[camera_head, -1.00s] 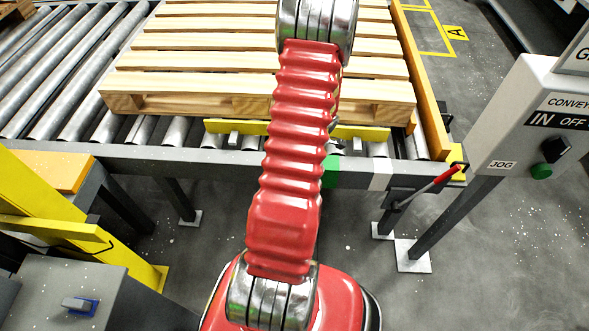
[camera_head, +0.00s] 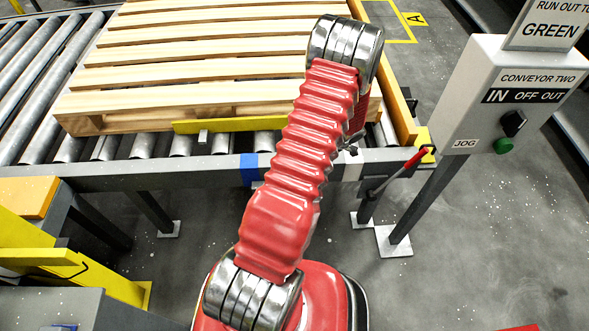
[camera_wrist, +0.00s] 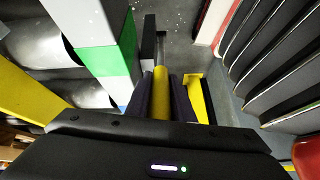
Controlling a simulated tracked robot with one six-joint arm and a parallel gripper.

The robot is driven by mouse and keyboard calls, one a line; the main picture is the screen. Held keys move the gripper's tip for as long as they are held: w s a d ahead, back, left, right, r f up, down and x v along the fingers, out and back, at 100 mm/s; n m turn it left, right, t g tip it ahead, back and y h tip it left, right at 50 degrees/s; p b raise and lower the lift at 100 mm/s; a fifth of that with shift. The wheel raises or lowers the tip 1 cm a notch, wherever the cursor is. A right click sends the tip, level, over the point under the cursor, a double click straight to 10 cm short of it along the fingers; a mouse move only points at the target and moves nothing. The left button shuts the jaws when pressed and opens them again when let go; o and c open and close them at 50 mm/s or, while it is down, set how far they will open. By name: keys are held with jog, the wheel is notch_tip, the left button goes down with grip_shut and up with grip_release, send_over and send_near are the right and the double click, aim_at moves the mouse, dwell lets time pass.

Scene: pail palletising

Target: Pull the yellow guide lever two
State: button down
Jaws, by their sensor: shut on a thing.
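My gripper (camera_wrist: 163,76) is shut on a yellow lever (camera_wrist: 160,106) in the wrist view; its dark fingers stand on both sides of the lever. In the head view my arm covers most of the gripper and I cannot make out the held lever. The lever is beside the conveyor's front rail (camera_head: 120,178), close to its coloured marks. A yellow guide bar (camera_head: 215,125) lies along the pallet's near edge, partly behind my arm.
A wooden pallet (camera_head: 190,72) rests on the rollers (camera_head: 40,92). To the right stand a red-handled lever (camera_head: 402,170) and the conveyor two control box (camera_head: 500,100). A yellow frame (camera_head: 60,262) stands front left. The floor (camera_head: 460,240) at right looks clear.

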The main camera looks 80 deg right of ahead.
jog(key=shift+s+d+f, duration=0.15)
jog(key=shift+s+f, duration=0.25)
jog(key=shift+s, duration=0.4)
jog(key=c, duration=1.6)
grip_release()
jog(key=shift+w, duration=0.1)
jog(key=shift+o, duration=0.2)
jog(key=shift+r, duration=0.1)
jog(key=v, duration=1.3)
jog(key=shift+s, duration=0.4)
jog(key=shift+w+d+r, duration=0.1)
jog(key=shift+w+r, duration=0.05)
jog(key=shift+r, duration=0.05)
